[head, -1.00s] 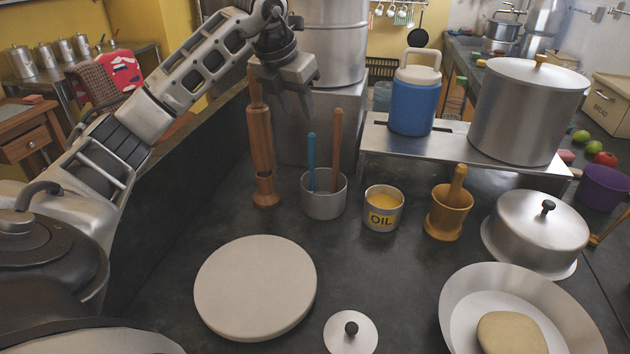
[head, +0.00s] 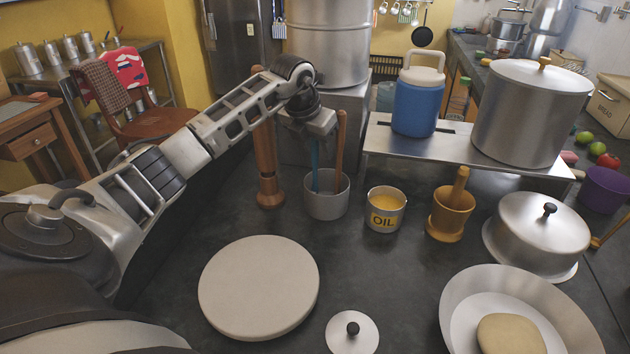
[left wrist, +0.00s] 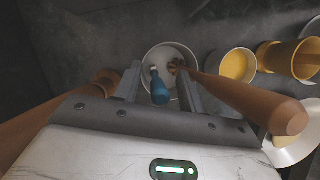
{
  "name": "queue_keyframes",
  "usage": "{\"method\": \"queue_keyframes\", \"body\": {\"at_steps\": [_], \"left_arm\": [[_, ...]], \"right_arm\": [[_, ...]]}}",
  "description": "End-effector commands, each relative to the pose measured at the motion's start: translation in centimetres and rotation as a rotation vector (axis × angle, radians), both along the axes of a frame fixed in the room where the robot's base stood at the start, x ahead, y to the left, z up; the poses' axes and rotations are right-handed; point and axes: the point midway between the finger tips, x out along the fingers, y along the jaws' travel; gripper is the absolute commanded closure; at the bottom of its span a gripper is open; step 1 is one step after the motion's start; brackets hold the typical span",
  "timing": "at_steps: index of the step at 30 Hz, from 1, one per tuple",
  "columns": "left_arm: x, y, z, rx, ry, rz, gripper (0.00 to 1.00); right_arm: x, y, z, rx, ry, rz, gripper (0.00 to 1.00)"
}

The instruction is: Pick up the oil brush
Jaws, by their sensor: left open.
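A steel cup (head: 326,205) on the dark counter holds a blue-handled tool (head: 315,181) and a brown wooden-handled tool (head: 340,145). Their lower ends are hidden, so the frames do not show which one is the oil brush. My left gripper (head: 318,138) is just above the cup, pointing down. In the left wrist view its open fingers (left wrist: 157,88) stand on either side of the blue handle (left wrist: 159,93), with nothing gripped. The wooden handle (left wrist: 245,98) rises outside the right finger there. The cup (left wrist: 169,54) shows beneath. My right gripper is out of view.
A tall wooden tool (head: 268,170) stands close left of the cup. An oil tin (head: 384,222) and a wooden mortar (head: 446,222) stand to the right. A steel bench (head: 378,145) is behind. A round pale slab (head: 259,287) lies in front.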

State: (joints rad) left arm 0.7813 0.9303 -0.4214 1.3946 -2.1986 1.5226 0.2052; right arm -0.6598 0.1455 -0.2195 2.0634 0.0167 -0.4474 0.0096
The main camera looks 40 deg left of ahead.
Motion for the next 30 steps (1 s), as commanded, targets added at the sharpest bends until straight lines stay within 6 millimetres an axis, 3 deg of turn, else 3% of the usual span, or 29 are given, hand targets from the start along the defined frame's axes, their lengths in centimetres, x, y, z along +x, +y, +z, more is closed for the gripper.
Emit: {"method": "queue_keyframes", "body": {"at_steps": [4, 8, 9, 20, 30], "left_arm": [[0.0, 0.0, 0.0, 0.0, -0.001, 0.0, 0.62], [0.0, 0.0, 0.1, 0.0, -0.001, 0.0, 0.98], [0.0, 0.0, 0.1, 0.0, -0.001, 0.0, 1.0], [0.1, 0.0, 0.8, 0.001, -0.005, 0.0, 1.0], [0.1, 0.0, 7.2, -0.001, -0.007, 0.001, 1.0]], "right_arm": [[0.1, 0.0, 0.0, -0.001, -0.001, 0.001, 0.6], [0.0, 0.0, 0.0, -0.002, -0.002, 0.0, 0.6], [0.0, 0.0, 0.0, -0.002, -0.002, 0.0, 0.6], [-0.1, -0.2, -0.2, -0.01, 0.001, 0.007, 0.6], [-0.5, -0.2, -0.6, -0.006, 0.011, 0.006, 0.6]]}}
